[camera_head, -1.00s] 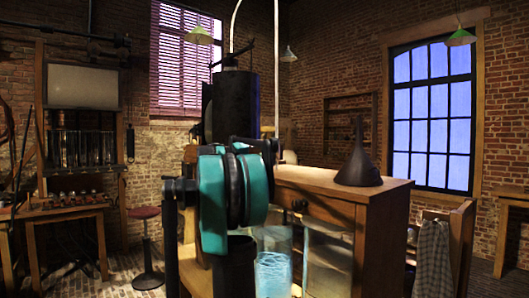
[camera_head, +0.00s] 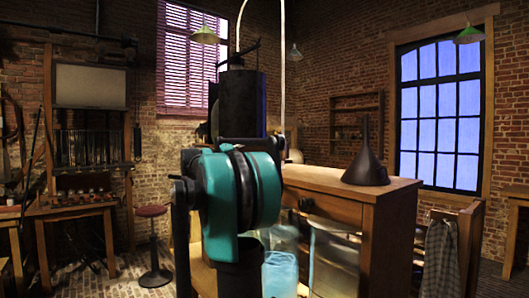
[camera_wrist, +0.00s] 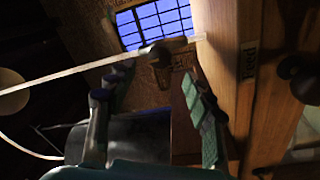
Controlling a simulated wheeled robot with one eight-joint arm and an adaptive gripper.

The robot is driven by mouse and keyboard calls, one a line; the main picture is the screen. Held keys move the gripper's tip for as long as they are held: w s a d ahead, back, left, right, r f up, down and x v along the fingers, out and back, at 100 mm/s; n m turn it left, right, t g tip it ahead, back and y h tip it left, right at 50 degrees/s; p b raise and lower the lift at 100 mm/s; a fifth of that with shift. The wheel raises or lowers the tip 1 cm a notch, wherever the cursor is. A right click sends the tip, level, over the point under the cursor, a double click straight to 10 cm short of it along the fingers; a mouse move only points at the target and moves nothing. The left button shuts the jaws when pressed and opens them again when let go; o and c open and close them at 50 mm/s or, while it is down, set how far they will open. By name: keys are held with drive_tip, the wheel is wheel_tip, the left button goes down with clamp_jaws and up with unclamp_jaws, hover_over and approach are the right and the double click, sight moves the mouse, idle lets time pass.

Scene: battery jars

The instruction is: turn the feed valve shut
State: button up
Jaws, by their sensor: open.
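In the wrist view, a small dark brown fitting (camera_wrist: 155,58) sits on a pale tube just beyond my fingertips. It looks like the feed valve, but its handle position is too dark to tell. A "Feed" label (camera_wrist: 249,60) is on the wooden post to its right. My gripper (camera_wrist: 155,80) is open, with one finger on each side of the view below the fitting and nothing clearly between them. In the head view, my teal arm hides the gripper and the valve.
A wooden cabinet (camera_head: 345,210) bears a dark funnel (camera_head: 364,166). A red stool (camera_head: 152,212) stands at left on open floor.

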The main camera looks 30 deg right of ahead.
drive_tip(key=a, duration=0.3)
drive_tip(key=shift+s+a+f, duration=0.15)
drive_tip(key=shift+a, duration=0.15)
idle(0.3)
